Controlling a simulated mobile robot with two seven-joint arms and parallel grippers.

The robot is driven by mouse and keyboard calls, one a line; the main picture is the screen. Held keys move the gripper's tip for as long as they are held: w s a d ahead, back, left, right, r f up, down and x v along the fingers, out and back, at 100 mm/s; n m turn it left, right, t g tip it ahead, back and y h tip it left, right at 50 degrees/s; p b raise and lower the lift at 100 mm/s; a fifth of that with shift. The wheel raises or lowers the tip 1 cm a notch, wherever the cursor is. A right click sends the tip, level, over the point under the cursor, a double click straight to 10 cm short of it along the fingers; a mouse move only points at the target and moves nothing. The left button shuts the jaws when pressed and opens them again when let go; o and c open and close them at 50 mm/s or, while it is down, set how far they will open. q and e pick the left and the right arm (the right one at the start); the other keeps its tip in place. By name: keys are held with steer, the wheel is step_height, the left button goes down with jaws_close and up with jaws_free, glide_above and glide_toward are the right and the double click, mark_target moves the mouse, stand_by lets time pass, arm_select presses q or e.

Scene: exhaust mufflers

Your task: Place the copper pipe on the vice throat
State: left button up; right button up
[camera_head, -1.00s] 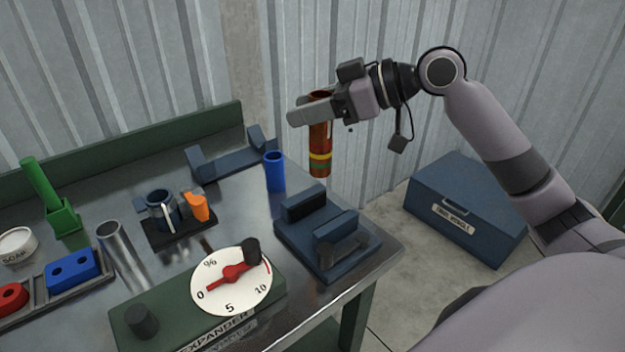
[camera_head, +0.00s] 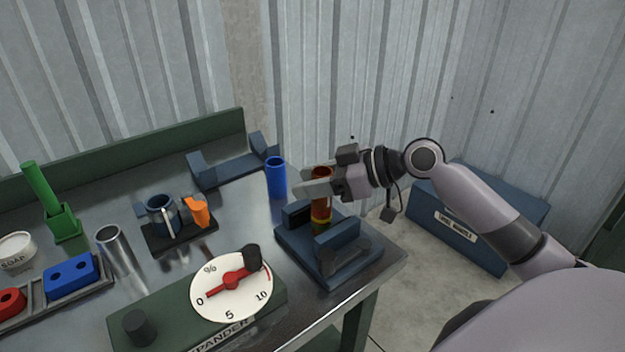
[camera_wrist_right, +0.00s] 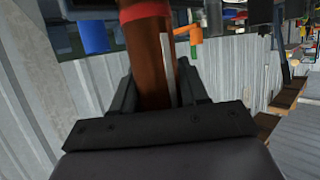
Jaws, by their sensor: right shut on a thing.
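The copper pipe (camera_head: 321,212) is upright, with a yellow band near its lower part. My right gripper (camera_head: 312,184) is shut on its upper part. The pipe's lower end is between the two jaws of the dark blue vice (camera_head: 330,265) at the table's right corner. The near jaw hides the bottom of the pipe, so I cannot tell whether it touches the vice throat. In the right wrist view the pipe (camera_wrist_right: 150,55) runs up from between the fingers, with a red band at the top edge. My left gripper is not in view.
A blue cylinder (camera_head: 276,177) stands just behind and left of the vice. An expander box with a dial (camera_head: 231,287) is to the left front. A dark blue cradle (camera_head: 235,169) is at the back. A blue toolbox (camera_head: 480,225) is on the floor at right.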

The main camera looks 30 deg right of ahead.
steer(key=o, duration=1.2)
steer(key=shift+f, duration=0.15)
steer(key=shift+b+v, duration=1)
steer(key=shift+v, duration=5.05)
